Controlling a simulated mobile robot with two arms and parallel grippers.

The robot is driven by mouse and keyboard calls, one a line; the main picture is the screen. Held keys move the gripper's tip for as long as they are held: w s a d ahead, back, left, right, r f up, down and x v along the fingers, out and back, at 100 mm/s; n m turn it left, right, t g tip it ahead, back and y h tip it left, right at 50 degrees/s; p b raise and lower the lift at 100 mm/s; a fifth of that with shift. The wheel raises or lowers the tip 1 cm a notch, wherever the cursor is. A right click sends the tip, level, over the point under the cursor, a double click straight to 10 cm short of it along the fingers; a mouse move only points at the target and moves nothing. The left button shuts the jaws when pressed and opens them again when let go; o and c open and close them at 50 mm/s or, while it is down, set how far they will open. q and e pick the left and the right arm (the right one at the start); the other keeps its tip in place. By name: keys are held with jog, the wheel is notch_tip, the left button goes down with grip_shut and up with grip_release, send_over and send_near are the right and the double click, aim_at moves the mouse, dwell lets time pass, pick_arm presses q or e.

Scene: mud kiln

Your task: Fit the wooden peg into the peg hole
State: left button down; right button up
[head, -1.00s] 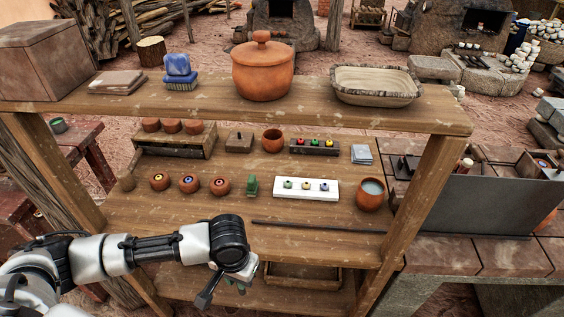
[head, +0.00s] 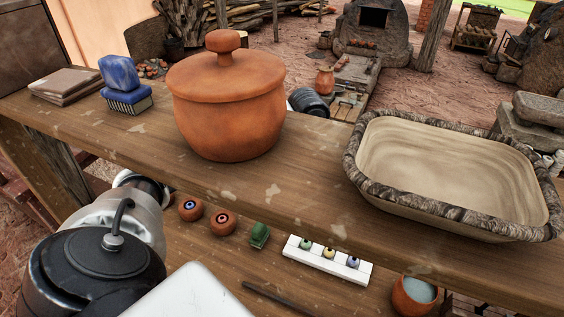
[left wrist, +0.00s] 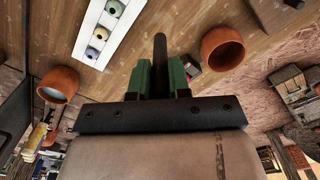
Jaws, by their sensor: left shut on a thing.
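In the left wrist view my left gripper (left wrist: 160,80) has green finger pads, shut on a dark, slim round peg (left wrist: 160,52). The peg points away from the camera, above the lower wooden shelf. In that view it shows between a white strip (left wrist: 88,48) and a terracotta pot (left wrist: 222,48). A brown wooden block (left wrist: 268,16) is partly visible at the upper right; I cannot tell whether it has a hole. No peg hole is clearly visible. In the head view my left gripper is hidden below my arm and the upper shelf. My right gripper is not in view.
The upper shelf (head: 330,225) overhangs the work area. On it are a lidded clay pot (head: 228,110), a blue brush (head: 120,90) and a stone-rimmed basin (head: 440,210). Below are the strip (head: 325,262), a green block (head: 259,235), a cup (head: 412,298) and a dark rod (head: 280,301).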

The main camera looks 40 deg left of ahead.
pick_arm(q)
jog(key=a+f+p, duration=0.1)
jog(key=a+f, duration=0.9)
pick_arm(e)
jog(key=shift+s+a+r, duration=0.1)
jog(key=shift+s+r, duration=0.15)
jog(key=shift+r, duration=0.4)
pick_arm(q)
jog(key=shift+f, duration=0.1)
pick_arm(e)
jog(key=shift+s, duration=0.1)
pick_arm(q)
jog(key=c, duration=1.1)
grip_release()
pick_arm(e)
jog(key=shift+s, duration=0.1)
